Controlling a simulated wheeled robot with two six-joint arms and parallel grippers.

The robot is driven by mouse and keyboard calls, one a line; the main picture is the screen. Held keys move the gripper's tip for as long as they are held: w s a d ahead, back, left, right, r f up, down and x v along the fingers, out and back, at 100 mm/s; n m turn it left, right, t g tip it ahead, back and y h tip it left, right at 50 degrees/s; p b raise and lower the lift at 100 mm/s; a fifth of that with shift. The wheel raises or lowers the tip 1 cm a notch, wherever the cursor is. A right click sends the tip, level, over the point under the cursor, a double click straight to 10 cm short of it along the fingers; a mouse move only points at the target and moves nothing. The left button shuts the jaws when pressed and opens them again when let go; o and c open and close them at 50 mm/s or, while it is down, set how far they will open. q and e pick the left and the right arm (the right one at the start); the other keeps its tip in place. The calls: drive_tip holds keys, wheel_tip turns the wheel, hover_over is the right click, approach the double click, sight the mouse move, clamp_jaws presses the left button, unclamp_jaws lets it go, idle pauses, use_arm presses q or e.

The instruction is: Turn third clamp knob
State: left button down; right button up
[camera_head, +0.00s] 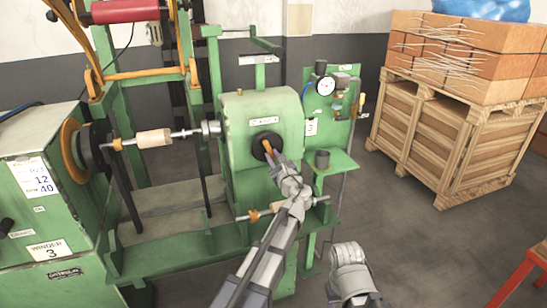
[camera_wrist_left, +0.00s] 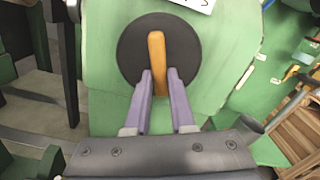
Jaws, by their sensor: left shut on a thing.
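The clamp knob is a black round disc (camera_head: 258,146) with an orange bar handle (camera_head: 267,146), on the front of a green machine housing (camera_head: 240,110). In the left wrist view the disc (camera_wrist_left: 130,60) is large and the orange handle (camera_wrist_left: 157,60) stands upright across it. My left gripper (camera_head: 272,157) reaches up to the knob. Its two purple fingers (camera_wrist_left: 161,90) are shut on the lower part of the handle, one on each side. A grey part of my right arm shows at the bottom of the head view, with no fingers visible.
A shaft with a wooden roller (camera_head: 154,138) lies left. A wooden crate (camera_head: 430,135) stands at right. Grey floor between is clear.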

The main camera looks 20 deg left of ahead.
use_arm(q)
drive_tip(key=shift+m, duration=0.3)
idle(0.4)
drive_tip(key=c, duration=0.8)
unclamp_jaws()
drive_tip(key=shift+o, duration=0.2)
drive_tip(key=v, duration=0.7)
drive_tip(key=shift+s+d, duration=0.2)
drive_tip(key=shift+s, duration=0.15)
